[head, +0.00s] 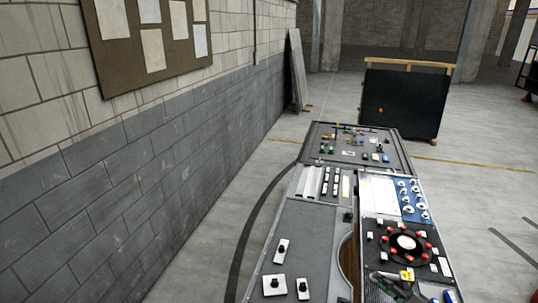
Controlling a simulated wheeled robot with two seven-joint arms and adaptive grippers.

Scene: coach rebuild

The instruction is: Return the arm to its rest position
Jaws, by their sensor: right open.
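My right gripper (394,285) shows at the bottom edge, right of centre, small and partly cut off by the frame. It is open, and I see nothing held in it. It is over the near right part of a long grey console (312,236), just on the near side of a round dial with red knobs (406,242). I cannot tell whether it touches the panel. My left gripper is not in view.
The console's left part carries white switch plates (274,285). A blue panel (412,200) with white knobs lies farther right. A board with small coloured parts (352,145) is at the far end. A block wall (130,170) runs along the left, with clear floor (490,205) at right.

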